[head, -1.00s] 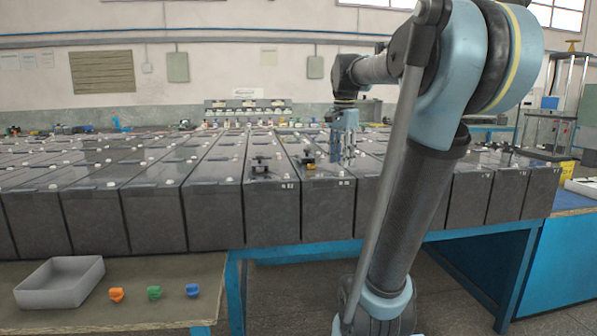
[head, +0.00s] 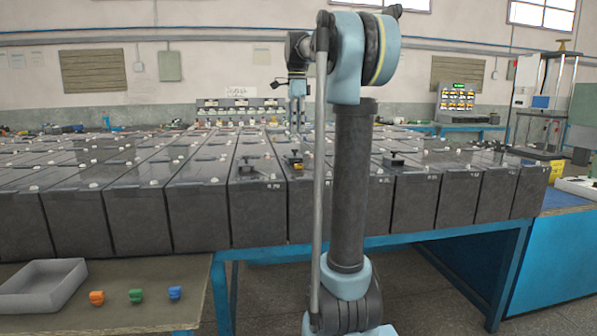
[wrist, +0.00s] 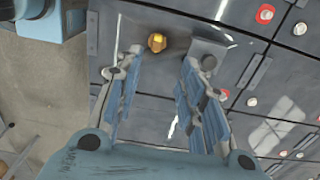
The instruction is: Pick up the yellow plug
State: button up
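The yellow plug (head: 296,164) sits on top of a dark battery in the front row, partly behind my arm in the head view. In the wrist view the plug (wrist: 157,42) shows near the top, just beyond the fingertips and between their lines. My gripper (head: 298,122) hangs pointing down above the battery rows in the head view. In the wrist view my gripper (wrist: 160,60) has its two fingers spread wide with nothing between them. It does not touch the plug.
Dark handle-like fittings stand on nearby batteries, one (head: 393,160) right of the plug. A grey block (wrist: 208,47) is close to the right finger. A grey tray (head: 72,280) and orange (head: 97,297), green (head: 136,296) and blue (head: 175,293) plugs lie on the front-left bench.

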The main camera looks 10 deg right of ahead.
aim_at(299, 168)
notch_tip(299, 168, down, 14)
jog(key=shift+s+d, duration=0.1)
jog(key=shift+s, duration=0.05)
jog(key=c, duration=0.8)
